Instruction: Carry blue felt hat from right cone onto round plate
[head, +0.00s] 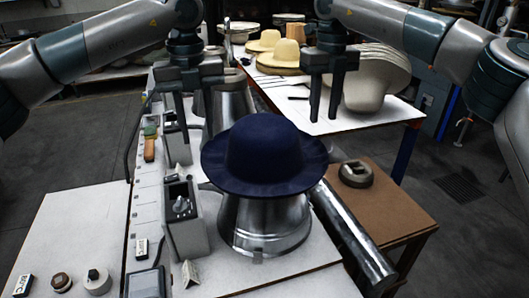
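The blue felt hat (265,150) sits brim down on a metal cone (262,225) in the middle of the head view. The hat hides the cone's top. My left gripper (196,118) is behind and left of the hat, fingers pointing down. Its fingers look apart, with no held object visible. My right gripper (325,116) is behind and right of the hat, fingers down, apart and empty. Neither gripper appears to touch the hat. Another metal cone (228,100) stands behind, partly hidden by the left gripper. I cannot pick out the round plate with certainty.
Control boxes (184,222) stand left of the cone. A metal cylinder (350,235) runs along its right side. A brown side table (385,205) carries a dark round object (356,173). The white back table (385,114) holds stacked pale hats (372,75) and yellowish hats (280,55).

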